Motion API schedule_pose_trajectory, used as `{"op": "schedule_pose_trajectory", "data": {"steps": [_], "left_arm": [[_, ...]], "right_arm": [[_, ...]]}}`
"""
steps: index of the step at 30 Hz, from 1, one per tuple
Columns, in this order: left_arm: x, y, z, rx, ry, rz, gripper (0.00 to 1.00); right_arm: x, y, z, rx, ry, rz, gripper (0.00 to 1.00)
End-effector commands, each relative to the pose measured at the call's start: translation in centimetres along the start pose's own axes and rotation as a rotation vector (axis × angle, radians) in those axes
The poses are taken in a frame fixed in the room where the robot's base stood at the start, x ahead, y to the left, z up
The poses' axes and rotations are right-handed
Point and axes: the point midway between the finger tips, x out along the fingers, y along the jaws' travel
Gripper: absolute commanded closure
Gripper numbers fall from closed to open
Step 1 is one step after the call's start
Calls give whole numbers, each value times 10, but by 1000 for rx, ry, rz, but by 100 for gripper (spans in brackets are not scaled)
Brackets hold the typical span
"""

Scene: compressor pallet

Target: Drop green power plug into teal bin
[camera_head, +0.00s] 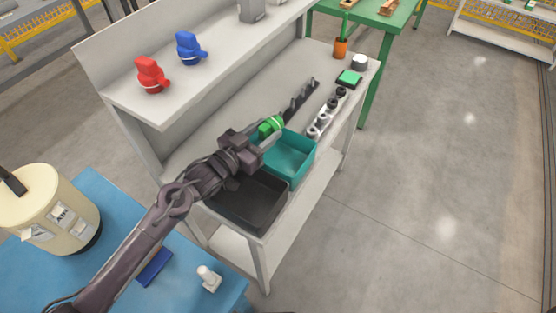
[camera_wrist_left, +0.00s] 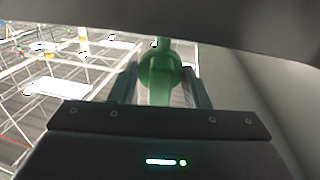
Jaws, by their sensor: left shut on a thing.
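The green power plug (camera_head: 271,126) is held at the end of my left gripper (camera_head: 266,135), by the far left edge of the teal bin (camera_head: 301,168) in the head view. In the left wrist view the plug (camera_wrist_left: 160,72) sits between the two fingers of my left gripper (camera_wrist_left: 160,88), which is shut on it. The teal bin stands open on the workbench, and the part of it that shows inside looks empty. My left arm hides part of its near left side. My right gripper is in neither view.
A black bin (camera_head: 262,221) stands against the teal bin on the near side. A red plug (camera_head: 151,75) and a blue plug (camera_head: 189,48) stand on the upper shelf (camera_head: 165,112). A dark rail with pegs (camera_head: 297,103) lies beyond the teal bin. A cream canister (camera_head: 45,210) stands on the blue table.

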Motion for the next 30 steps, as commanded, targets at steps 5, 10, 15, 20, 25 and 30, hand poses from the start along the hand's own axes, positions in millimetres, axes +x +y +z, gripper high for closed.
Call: {"op": "schedule_pose_trajectory", "data": {"steps": [5, 10, 15, 20, 25, 30], "left_arm": [[0, 0, -1, 1, 1, 0, 94], [0, 0, -1, 1, 1, 0, 38], [0, 0, -1, 1, 0, 0, 32], [0, 0, -1, 0, 0, 0, 32], [0, 0, -17, 3, 3, 1, 32], [0, 0, -54, 4, 4, 1, 32]], "right_arm": [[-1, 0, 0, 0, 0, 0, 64], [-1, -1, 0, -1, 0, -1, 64], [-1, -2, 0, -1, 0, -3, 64], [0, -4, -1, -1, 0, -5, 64], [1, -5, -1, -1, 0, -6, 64], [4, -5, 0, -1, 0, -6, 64]]}}
